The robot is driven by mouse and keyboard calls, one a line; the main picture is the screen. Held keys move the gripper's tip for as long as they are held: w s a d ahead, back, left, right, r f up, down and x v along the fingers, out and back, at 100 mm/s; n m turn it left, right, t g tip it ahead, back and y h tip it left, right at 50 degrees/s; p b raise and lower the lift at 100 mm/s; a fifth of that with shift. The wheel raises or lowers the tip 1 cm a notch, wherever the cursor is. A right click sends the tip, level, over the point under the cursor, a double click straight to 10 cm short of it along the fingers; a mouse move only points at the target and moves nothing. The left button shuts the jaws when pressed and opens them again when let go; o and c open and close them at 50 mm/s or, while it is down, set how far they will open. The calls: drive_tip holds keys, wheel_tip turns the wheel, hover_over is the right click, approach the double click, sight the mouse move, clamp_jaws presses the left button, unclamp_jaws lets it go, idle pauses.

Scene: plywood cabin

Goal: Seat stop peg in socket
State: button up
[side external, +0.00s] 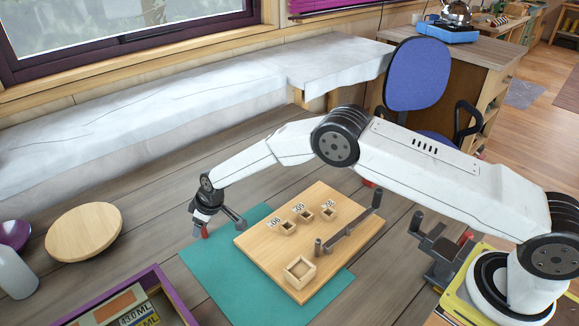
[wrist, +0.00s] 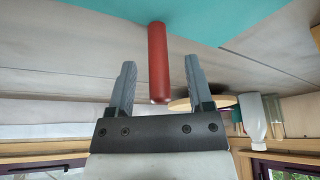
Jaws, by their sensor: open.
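A red cylindrical peg (wrist: 158,62), likely the stop peg, shows between the two grey fingers in the wrist view, with clear gaps on both sides. In the side view the peg (side external: 204,233) is a small red piece at the left of the teal mat, partly hidden by my gripper (side external: 219,227). My gripper (wrist: 159,68) is open and around or just in front of the peg; I cannot tell the depth. Several square wooden sockets stand on the wooden board (side external: 262,250): three small tagged ones (side external: 306,214) and one larger (side external: 300,271). The tags are hard to read.
A grey bar with upright posts (side external: 345,236) stands on the board's right side. The board lies on the teal mat (side external: 215,278). A round wooden disc (side external: 83,232), a white bottle (side external: 15,272) and a purple-edged tray (side external: 165,287) lie left. A dark bracket (side external: 436,245) stands right.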

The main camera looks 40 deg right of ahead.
drive_tip(key=shift+c, duration=0.2)
clamp_jaws()
drive_tip(key=shift+r, duration=0.1)
drive_tip(key=shift+r, duration=1.35)
drive_tip(key=shift+s+r, duration=0.1)
drive_tip(key=shift+r, duration=0.2)
drive_tip(key=s+d+r, duration=0.4)
drive_tip(key=s+r, duration=0.5)
drive_tip(key=s, duration=0.4)
drive_tip(key=shift+r, duration=0.25)
